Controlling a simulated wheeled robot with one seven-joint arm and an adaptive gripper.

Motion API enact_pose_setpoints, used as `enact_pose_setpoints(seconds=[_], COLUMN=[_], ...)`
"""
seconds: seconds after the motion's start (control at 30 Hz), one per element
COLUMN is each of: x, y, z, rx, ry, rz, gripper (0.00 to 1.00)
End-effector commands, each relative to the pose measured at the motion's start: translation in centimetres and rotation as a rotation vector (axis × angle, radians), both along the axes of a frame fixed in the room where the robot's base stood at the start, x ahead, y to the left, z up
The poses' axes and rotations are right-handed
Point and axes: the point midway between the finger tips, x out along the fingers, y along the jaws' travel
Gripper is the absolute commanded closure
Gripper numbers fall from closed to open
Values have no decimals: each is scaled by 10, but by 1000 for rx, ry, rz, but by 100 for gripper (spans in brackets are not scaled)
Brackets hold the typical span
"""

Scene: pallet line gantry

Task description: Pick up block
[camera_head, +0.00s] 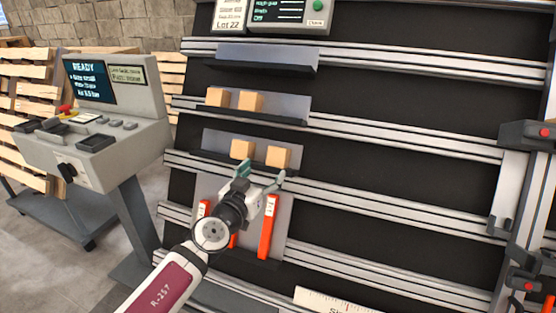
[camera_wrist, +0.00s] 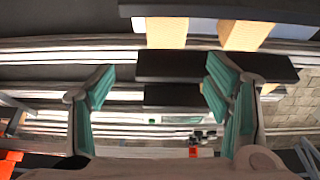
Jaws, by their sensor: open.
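Light wooden blocks stand in pairs on two small dark ledges of the rack. The lower pair is a left block (camera_head: 242,149) and a right block (camera_head: 278,157); the upper pair is a left block (camera_head: 217,97) and a right block (camera_head: 251,102). My gripper (camera_head: 262,174) has its teal fingers spread, with nothing between them, and appears just below and in front of the lower pair. In the wrist view, two blocks (camera_wrist: 166,32) and (camera_wrist: 245,36) show at the top edge, beyond the open fingers (camera_wrist: 158,84).
The lower ledge (camera_head: 222,158) and metal rails (camera_head: 400,122) cross the dark rack. Orange-red bars (camera_head: 268,228) hang below, close to my wrist. A control console (camera_head: 110,150) stands left, with wooden pallets (camera_head: 30,75) behind. An empty ledge (camera_head: 265,66) is above.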

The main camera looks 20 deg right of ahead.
Motion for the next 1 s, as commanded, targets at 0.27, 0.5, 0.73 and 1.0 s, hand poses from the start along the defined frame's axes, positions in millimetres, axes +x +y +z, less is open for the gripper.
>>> enact_pose_setpoints(seconds=[0.27,0.5,0.73,1.0], x=[26,60,73,102], y=[-13,-37,-46,-66], z=[3,2,2,-2], rx=[-5,-7,-8,-7], ry=[-17,-15,-16,-16], rz=[12,13,15,13], gripper=[28,28,28,28])
